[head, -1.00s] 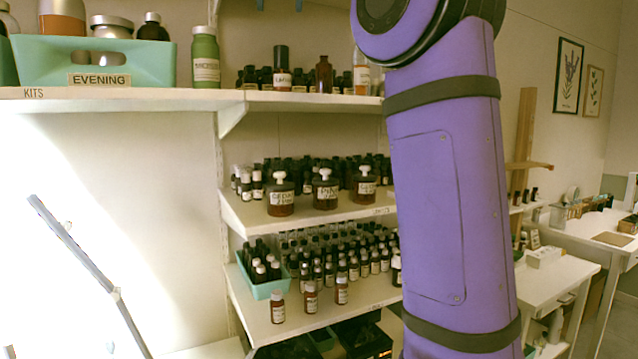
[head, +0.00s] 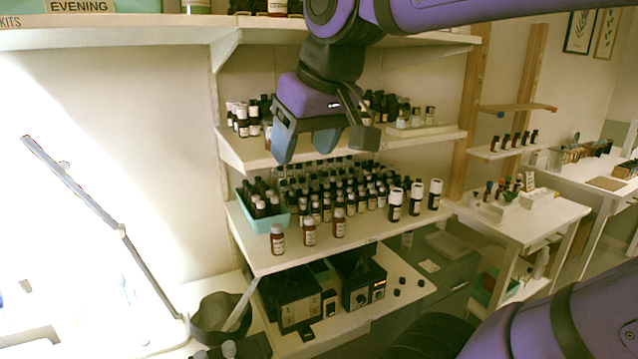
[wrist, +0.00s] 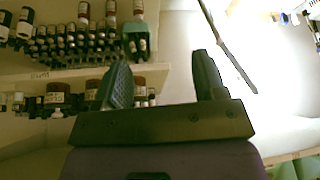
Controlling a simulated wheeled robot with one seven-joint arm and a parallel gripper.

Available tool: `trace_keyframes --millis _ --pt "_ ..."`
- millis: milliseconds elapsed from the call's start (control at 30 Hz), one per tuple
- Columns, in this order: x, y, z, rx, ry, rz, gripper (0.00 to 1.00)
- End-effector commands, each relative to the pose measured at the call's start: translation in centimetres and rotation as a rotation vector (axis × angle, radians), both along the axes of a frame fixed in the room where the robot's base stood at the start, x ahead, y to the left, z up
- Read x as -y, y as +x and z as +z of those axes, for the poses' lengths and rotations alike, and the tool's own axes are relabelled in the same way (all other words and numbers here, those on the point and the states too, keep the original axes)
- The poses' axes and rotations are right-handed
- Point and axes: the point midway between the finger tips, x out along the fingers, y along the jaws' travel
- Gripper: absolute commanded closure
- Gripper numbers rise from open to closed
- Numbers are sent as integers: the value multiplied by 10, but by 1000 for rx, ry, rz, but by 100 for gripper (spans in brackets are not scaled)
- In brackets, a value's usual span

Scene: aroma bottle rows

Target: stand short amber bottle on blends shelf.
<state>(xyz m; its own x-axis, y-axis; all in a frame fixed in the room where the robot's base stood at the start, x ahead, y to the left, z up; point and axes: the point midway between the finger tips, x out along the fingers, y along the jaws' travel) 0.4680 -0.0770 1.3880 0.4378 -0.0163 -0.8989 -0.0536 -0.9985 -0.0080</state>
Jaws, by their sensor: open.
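I cannot tell which one the task names. My gripper (head: 325,148) is open and empty, in front of the middle shelf (head: 238,150), above and behind this row in the head view. In the wrist view, which looks upside down, the open fingers (wrist: 160,62) have nothing between them. No shelf label reading "blends" is legible.
A teal bin (head: 262,222) of dark bottles sits left on the lower shelf (head: 262,262), with dense dark bottles behind. Several white-capped dark bottles (head: 395,205) stand at its right. Black devices (head: 300,300) sit below. The upper shelf (head: 120,36) overhangs. A side table (head: 520,225) is at right.

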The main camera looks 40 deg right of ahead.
Motion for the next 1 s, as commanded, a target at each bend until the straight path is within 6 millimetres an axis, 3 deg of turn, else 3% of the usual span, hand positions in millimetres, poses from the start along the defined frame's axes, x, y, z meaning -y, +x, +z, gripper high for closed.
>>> trace_keyframes --millis 33,100,300,1000 --pt "-3 -12 -20 1 0 14 35" --pt "-5 -23 -42 5 -4 32 35" --pt "-9 -38 -71 9 -5 52 35" --pt "-9 -38 -72 8 -5 53 35"
